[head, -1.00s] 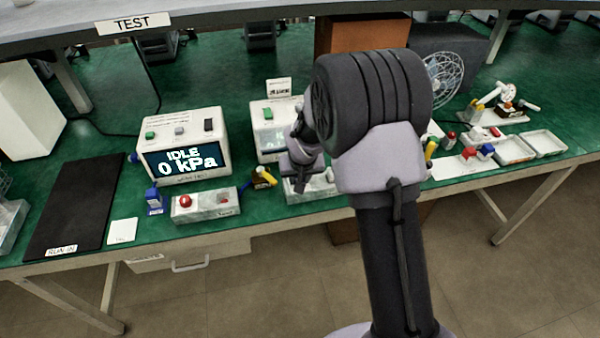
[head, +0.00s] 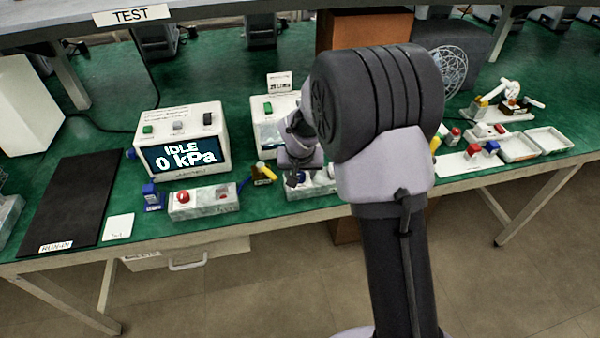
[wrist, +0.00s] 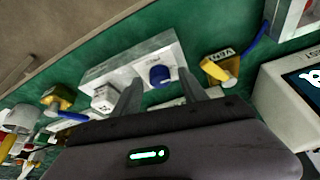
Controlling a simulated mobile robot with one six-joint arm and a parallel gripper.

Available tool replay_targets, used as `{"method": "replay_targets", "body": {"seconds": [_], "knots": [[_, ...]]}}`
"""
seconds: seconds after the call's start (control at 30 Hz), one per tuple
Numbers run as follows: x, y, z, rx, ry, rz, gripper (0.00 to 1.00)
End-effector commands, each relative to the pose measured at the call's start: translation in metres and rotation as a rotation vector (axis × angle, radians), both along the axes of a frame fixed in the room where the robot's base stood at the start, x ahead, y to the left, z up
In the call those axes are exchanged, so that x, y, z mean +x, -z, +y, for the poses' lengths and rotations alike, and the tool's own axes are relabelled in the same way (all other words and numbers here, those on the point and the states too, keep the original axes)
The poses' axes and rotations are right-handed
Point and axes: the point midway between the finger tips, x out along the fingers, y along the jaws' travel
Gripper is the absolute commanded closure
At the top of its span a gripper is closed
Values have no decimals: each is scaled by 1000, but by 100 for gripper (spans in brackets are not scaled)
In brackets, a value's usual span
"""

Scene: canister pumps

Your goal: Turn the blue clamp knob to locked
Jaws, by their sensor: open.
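The blue clamp knob (wrist: 160,75) sits on a pale grey fixture block (wrist: 105,72) in the wrist view. My gripper (wrist: 160,82) is open, with one finger on either side of the knob in the picture. I cannot tell whether the fingers touch it or are still above it. In the head view my gripper (head: 296,176) is over the fixture block (head: 305,192) at the bench's front edge, and it largely hides the knob there. I cannot read the knob's lock position.
A yellow-handled valve (wrist: 222,68) with a blue hose stands beside the block. A box with a display (head: 185,150) reads IDLE, 0 kPa. A red-button box (head: 205,202) and a blue part (head: 152,197) are to the left. White trays (head: 520,150) lie at right.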

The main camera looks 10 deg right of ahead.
Motion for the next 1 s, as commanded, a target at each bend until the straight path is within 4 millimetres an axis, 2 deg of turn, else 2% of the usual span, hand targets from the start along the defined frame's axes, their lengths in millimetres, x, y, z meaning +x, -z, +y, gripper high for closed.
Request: {"method": "replay_targets", "body": {"seconds": [0.17, 0.4, 0.53, 0.7, 1.0], "knots": [[-12, -37, 3, 0, 0, -2, 50], [-41, -112, 9, 1, -2, -4, 50], [-54, -140, 12, 0, 0, -2, 50], [-63, -157, 14, 0, 0, 0, 50], [-64, -158, 14, 0, 0, 0, 50]]}}
